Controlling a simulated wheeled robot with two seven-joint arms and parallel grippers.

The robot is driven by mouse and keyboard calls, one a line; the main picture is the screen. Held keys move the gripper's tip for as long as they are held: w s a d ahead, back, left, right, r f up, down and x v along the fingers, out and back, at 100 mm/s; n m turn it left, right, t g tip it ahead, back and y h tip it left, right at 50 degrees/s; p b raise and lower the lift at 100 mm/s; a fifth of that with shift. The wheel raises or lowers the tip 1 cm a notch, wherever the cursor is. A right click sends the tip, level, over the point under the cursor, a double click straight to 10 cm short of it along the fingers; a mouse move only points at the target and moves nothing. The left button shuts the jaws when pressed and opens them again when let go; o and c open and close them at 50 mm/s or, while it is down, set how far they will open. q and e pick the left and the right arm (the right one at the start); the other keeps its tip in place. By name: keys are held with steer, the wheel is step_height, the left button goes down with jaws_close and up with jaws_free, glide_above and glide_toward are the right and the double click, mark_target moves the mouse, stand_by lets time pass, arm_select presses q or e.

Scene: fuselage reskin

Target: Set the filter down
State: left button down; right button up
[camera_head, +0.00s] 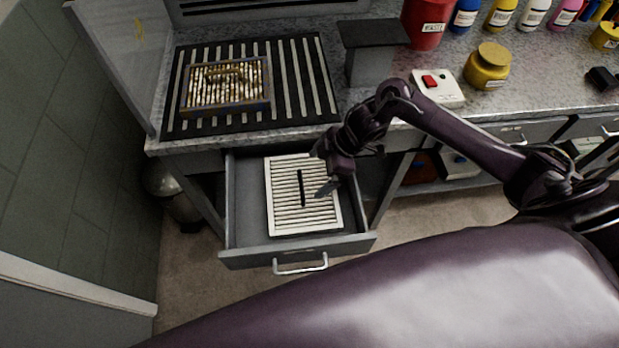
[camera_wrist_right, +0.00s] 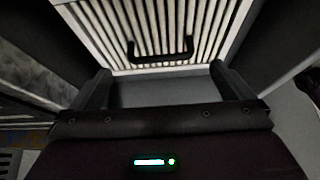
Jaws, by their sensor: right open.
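A white pleated filter (camera_head: 285,218) with a black bar handle (camera_head: 301,188) lies in the open grey drawer (camera_head: 243,258) below the bench. A second filter (camera_head: 226,84), with brown, dirty-looking pleats and a handle, lies on the dark slatted grille at the bench's left. My right gripper (camera_head: 325,172) is over the right side of the drawer, near the white filter. In the right wrist view its jaws (camera_wrist_right: 160,82) are apart with nothing between them. The white filter (camera_wrist_right: 105,22) and its handle (camera_wrist_right: 160,52) show just beyond the fingertips, apart from them. My left gripper is out of view.
The slatted grille (camera_head: 305,85) covers the bench's left part. A dark-topped stand (camera_head: 372,65), a white box with a red switch (camera_head: 438,88), a yellow jar (camera_head: 487,66) and a red container (camera_head: 425,22) stand to its right. A wall panel closes the left side.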

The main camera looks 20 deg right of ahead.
steer(key=v, duration=0.5)
steer(key=shift+r, duration=0.1)
stand_by(0.4)
